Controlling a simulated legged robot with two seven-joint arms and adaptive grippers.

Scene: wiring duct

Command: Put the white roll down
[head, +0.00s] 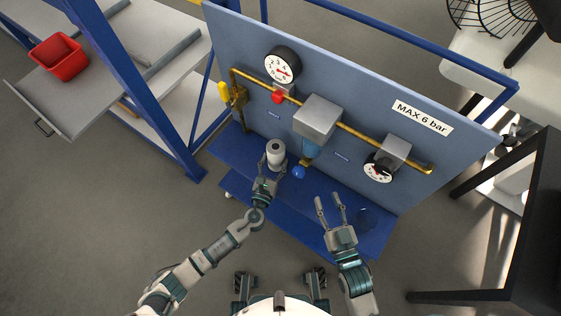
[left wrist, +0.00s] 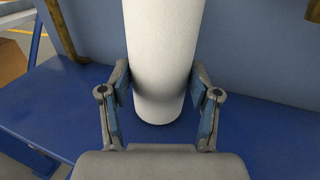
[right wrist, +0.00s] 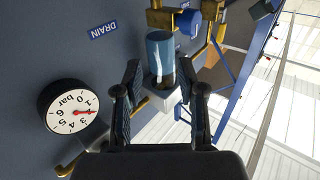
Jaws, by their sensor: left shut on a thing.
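The white roll (head: 276,147) is upright, in front of the blue-grey panel and over the blue shelf (head: 232,152). My left gripper (head: 271,166) is shut on the roll, with a finger on either side of it. In the left wrist view the roll (left wrist: 163,60) stands between the two fingers (left wrist: 163,92), its lower end close to the shelf surface (left wrist: 260,135). I cannot tell whether it touches the shelf. My right gripper (head: 330,206) is open and empty over the right part of the shelf. Its spread fingers also show in the right wrist view (right wrist: 160,88).
The panel (head: 235,50) carries a brass pipe (head: 352,131), a gauge (head: 282,65), a grey block (head: 317,117) and a yellow-handled valve (head: 225,92). A blue knob (head: 298,172) sits just right of the roll. The shelf left of the roll is clear.

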